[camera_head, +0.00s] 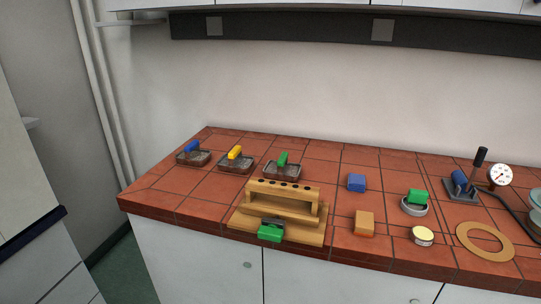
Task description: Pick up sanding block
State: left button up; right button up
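No label shows which thing is the sanding block. An orange-tan block (364,223) stands near the front edge of the tiled bench, right of the wooden rack. A blue block (356,183) lies behind it. A green block (270,233) sits at the front of the wooden rack (318,236), with a dark part behind it. Neither of my grippers is in view.
Three dark trays hold blue (192,146), yellow (235,152) and green (282,159) pieces at the back left.

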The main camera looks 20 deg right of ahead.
aim_at(363, 224)
jog(key=z, duration=1.2)
